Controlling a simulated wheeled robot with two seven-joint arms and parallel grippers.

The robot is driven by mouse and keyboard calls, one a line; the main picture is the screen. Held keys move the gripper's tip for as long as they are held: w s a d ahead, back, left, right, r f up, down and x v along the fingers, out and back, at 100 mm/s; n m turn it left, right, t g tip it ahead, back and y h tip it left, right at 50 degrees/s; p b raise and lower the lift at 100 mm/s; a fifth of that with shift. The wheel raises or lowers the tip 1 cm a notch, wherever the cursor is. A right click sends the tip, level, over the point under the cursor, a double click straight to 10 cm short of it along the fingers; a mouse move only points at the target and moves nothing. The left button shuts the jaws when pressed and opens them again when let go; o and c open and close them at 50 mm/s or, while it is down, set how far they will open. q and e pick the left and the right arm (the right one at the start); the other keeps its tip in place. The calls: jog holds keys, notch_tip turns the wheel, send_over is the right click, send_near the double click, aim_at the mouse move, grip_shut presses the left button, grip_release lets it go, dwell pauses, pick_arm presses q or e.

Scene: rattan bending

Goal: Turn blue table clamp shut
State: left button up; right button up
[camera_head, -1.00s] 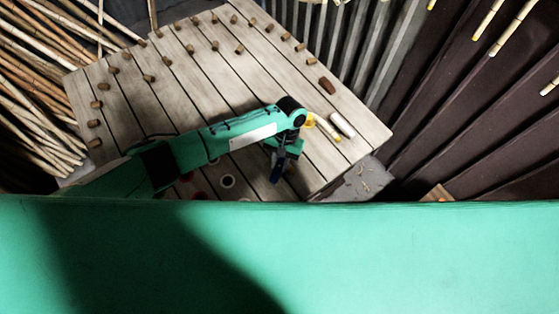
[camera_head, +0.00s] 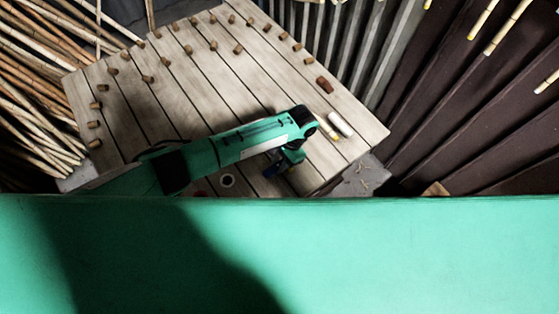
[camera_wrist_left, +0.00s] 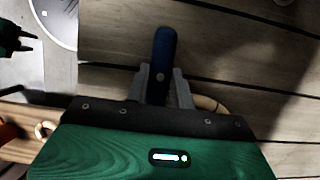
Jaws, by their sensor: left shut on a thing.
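The blue table clamp's handle (camera_wrist_left: 163,52) stands out beyond the fingers in the left wrist view, with a grey rivet on it. My left gripper (camera_wrist_left: 162,82) is shut around the near part of this handle. In the head view my left gripper (camera_head: 289,160) is small and low over the table's near right part, with a bit of blue (camera_head: 272,172) just under it. The clamp's jaws and body are hidden there. My right gripper cannot be made out.
The slatted wooden table (camera_head: 190,90) has rows of short brown pegs (camera_head: 213,46). Rattan poles (camera_head: 30,110) lean at the left. A dark pronged thing (camera_wrist_left: 14,38) is unclear.

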dwell(0.3)
pick_arm(q)
jog(key=o, duration=1)
jog(key=shift+r, duration=0.1)
jog(key=shift+w+d+r, duration=0.15)
jog(key=shift+d+r, duration=0.05)
jog(key=shift+r, duration=0.1)
jog(key=b+v, duration=0.2)
jog(key=v, duration=1.1)
jog(key=shift+a, duration=0.15)
